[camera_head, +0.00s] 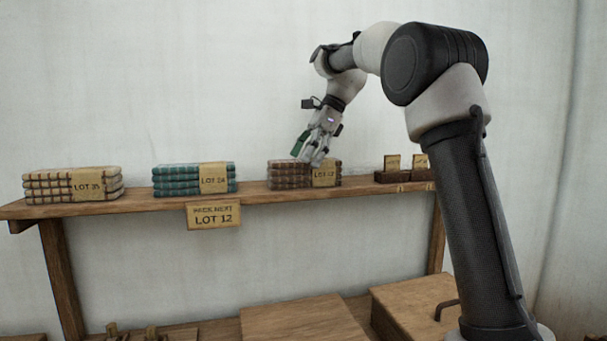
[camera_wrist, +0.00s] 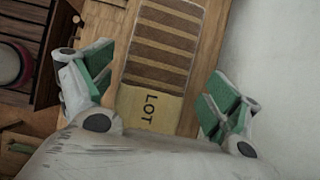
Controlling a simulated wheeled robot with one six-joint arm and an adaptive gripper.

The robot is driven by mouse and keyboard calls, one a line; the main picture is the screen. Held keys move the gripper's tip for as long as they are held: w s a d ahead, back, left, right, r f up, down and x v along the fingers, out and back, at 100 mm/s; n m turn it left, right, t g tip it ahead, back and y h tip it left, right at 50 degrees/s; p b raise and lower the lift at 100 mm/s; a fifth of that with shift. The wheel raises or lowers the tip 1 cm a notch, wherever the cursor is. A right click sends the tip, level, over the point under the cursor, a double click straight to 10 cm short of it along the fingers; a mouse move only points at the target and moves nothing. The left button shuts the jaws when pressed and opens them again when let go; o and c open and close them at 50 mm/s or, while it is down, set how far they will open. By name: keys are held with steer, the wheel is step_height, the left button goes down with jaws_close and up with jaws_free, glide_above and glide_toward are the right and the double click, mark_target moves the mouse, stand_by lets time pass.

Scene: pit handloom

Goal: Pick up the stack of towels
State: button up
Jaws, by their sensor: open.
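A stack of brown striped towels (camera_head: 287,175) with a tan band reading "LOT 12" stands on the wooden shelf in the head view. My gripper (camera_head: 314,153) is just above it, pointing down, and partly hides its top. In the wrist view the striped stack (camera_wrist: 163,62) and its band, where "LOT" shows, lie between the spread green-padded fingers of my gripper (camera_wrist: 154,85). The fingers are open and empty. I cannot tell whether they reach below the stack's top.
On the same shelf (camera_head: 130,206) stand a cream stack (camera_head: 45,187) and a teal stack (camera_head: 176,181) to the left. Small dark boxes with tags (camera_head: 392,175) stand at the right. A "LOT 12" sign (camera_head: 213,216) hangs in front. A wall is behind.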

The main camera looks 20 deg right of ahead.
mark_target(302, 165)
steer(key=x, duration=0.4)
steer(key=shift+s+a+f, duration=0.1)
steer(key=shift+s+f, duration=0.05)
steer(key=shift+f, duration=0.2)
steer(key=shift+c, duration=0.3)
steer(key=c, duration=0.9)
